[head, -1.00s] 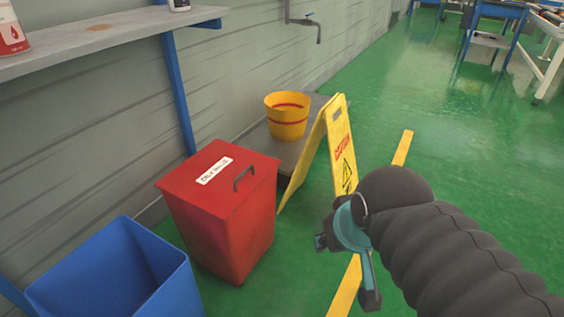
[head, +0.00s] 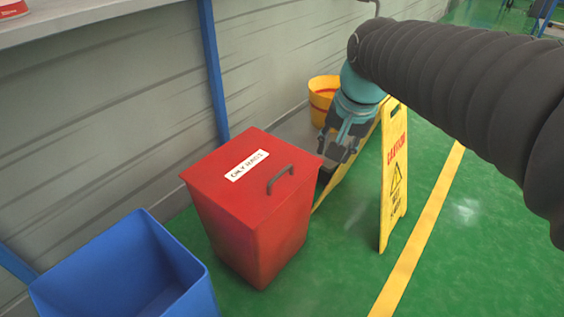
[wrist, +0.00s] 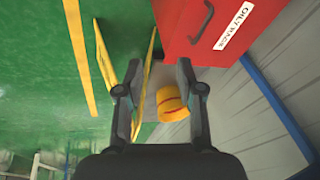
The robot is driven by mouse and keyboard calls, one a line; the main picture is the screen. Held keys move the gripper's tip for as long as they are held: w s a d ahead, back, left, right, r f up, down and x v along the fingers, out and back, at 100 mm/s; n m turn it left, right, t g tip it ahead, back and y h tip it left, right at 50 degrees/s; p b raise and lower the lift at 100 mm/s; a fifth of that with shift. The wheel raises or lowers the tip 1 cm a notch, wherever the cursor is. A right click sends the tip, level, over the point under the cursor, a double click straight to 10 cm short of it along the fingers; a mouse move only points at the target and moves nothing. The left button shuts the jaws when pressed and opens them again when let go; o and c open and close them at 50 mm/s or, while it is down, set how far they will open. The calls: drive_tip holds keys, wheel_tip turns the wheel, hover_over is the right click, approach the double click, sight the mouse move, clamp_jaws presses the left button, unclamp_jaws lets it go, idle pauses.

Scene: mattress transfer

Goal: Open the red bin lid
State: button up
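The red bin (head: 258,235) stands on the green floor with its lid (head: 225,172) shut. The lid has a white label and a dark handle (head: 280,179) near its right edge. In the wrist view the lid (wrist: 235,45) and the handle (wrist: 203,22) show at the top right. My gripper (head: 331,172) is just right of the bin, its fingers pointing down, apart from the handle. In the wrist view my gripper (wrist: 156,75) is open and nothing is between its fingertips.
A blue open bin (head: 95,270) stands to the left of the red bin. A yellow caution sign (head: 394,180) stands to the right, close to my gripper. A yellow bucket (head: 322,90) is behind. A shelf (head: 60,22) is on the wall.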

sight(281, 172)
drive_tip(key=w+a+f+m+g+b, duration=0.25)
drive_tip(key=w+a+f, duration=0.25)
drive_tip(key=w+a, duration=0.5)
drive_tip(key=shift+m+t+y, duration=0.25)
drive_tip(key=shift+m+y, duration=0.05)
drive_tip(key=shift+m, duration=0.15)
drive_tip(key=w+f+b, duration=0.1)
drive_tip(key=f, duration=0.3)
drive_tip(key=w+f, duration=0.1)
drive_tip(key=f, duration=0.4)
drive_tip(key=w+f+b, duration=0.1)
drive_tip(key=f, duration=0.3)
drive_tip(key=shift+w+a+f+b, duration=0.2)
drive_tip(key=shift+w+f+b, duration=0.1)
drive_tip(key=shift+w, duration=0.1)
drive_tip(key=shift+c, duration=0.2)
clamp_jaws()
